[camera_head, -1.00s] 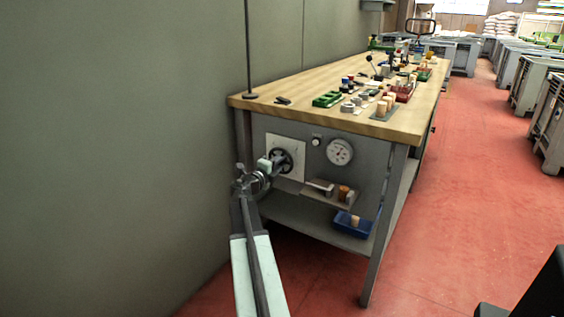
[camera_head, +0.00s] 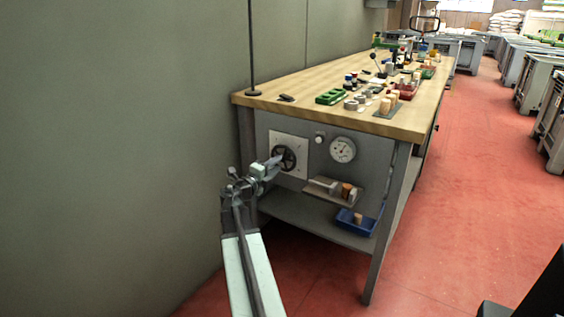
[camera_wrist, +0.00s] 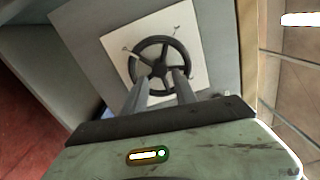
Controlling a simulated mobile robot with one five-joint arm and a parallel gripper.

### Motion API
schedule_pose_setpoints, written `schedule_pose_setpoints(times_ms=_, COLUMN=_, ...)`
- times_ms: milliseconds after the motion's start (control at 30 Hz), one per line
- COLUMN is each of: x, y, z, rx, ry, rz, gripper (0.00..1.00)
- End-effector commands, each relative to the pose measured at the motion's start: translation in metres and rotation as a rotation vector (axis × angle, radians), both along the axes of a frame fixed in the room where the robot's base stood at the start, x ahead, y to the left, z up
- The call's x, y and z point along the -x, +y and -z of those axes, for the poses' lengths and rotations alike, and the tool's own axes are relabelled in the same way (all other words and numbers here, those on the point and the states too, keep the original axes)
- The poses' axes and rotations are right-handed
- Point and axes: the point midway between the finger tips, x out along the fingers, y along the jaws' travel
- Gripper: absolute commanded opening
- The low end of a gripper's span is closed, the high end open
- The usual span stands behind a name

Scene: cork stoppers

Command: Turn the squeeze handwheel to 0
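The black spoked handwheel (camera_head: 289,156) sits on a white plate (camera_head: 302,148) on the bench's end panel. In the wrist view the handwheel (camera_wrist: 159,70) is face-on, with its rim, spokes and hub visible. My gripper (camera_head: 277,163) is at the wheel's left side in the head view. In the wrist view my gripper (camera_wrist: 162,76) has its two fingers apart, overlapping the wheel's lower part. I cannot tell whether they touch it. A round white dial (camera_head: 343,149) with a needle is to the right of the wheel; its numbers are too small to read.
A small knob (camera_head: 319,138) sits between plate and dial. A small shelf (camera_head: 345,194) with cork pieces and a blue bin (camera_head: 350,226) are below. The wooden benchtop (camera_head: 270,92) overhangs above.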

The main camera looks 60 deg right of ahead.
Motion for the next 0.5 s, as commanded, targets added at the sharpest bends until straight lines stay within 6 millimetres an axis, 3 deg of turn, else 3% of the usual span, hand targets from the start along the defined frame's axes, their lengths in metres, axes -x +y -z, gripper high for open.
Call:
schedule_pose_setpoints(times_ms=33, x=0.0015, y=0.0111, z=0.0002, rx=0.0, ry=0.0, rz=-0.001, gripper=0.34)
schedule_pose_setpoints(times_ms=133, x=0.0007, y=0.0202, z=0.0003, rx=0.0, ry=0.0, rz=0.0, gripper=0.34)
schedule_pose_setpoints(times_ms=400, x=0.0001, y=0.0201, z=0.0002, rx=0.0, ry=-0.007, rz=0.001, gripper=0.34)
schedule_pose_setpoints(times_ms=500, x=0.0001, y=0.02, z=0.0002, rx=0.001, ry=-0.108, rz=0.001, gripper=0.34)
